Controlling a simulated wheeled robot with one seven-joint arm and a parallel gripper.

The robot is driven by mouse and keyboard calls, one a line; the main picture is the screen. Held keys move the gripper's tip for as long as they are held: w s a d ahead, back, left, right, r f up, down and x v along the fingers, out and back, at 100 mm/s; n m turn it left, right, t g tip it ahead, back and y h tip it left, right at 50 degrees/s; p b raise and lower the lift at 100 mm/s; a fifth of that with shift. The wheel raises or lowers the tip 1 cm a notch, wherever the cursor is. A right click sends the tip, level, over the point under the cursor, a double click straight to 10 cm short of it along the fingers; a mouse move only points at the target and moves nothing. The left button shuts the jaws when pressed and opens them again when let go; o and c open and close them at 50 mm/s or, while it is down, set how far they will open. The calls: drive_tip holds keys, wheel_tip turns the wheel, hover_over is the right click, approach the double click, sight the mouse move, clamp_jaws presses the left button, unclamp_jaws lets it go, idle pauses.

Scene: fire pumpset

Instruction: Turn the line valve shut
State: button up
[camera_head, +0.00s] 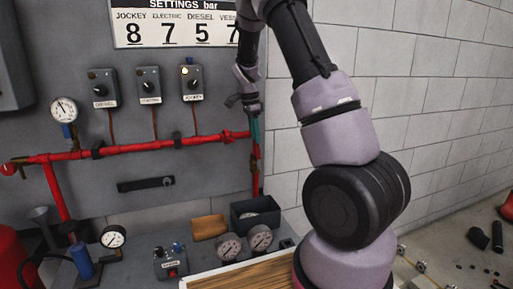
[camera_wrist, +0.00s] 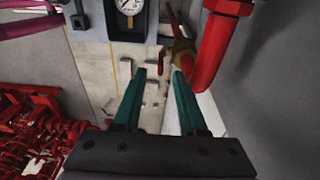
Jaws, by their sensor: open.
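My gripper (camera_wrist: 166,68) is open, with two teal fingers and nothing between them in the wrist view. A brass valve body (camera_wrist: 182,50) shows just beyond the right fingertip, beside a thick red pipe (camera_wrist: 213,45). A thin red part that looks like its lever (camera_wrist: 171,17) rises above it. I cannot tell whether the right fingertip touches the brass. In the head view my gripper (camera_head: 256,128) points down at the right end of the red pipe (camera_head: 145,147), near the panel's right edge. My arm and gripper partly hide the valve area there.
Three switch boxes (camera_head: 149,86) and a pressure gauge (camera_head: 64,110) are on the grey panel. A dark bin (camera_head: 255,214) and loose gauges (camera_head: 230,246) lie below the pipe. A block wall (camera_head: 420,90) stands at the right. Red machinery (camera_wrist: 40,135) shows lower left in the wrist view.

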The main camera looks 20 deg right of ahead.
drive_tip(key=shift+a+r, duration=0.2)
drive_tip(key=shift+r, duration=1.4)
drive_tip(key=shift+d, duration=0.15)
clamp_jaws()
drive_tip(key=d+y, duration=0.9)
drive_tip(key=d, duration=0.6)
approach(258, 156)
wheel_tip(258, 156, down, 3)
drive_tip(key=d, duration=0.1)
drive_tip(key=shift+w+a+f, duration=0.1)
drive_tip(key=shift+a, duration=0.8)
drive_tip(key=shift+w+a+f, duration=0.1)
drive_tip(key=shift+a+f, duration=0.05)
drive_tip(key=shift+a, duration=0.7)
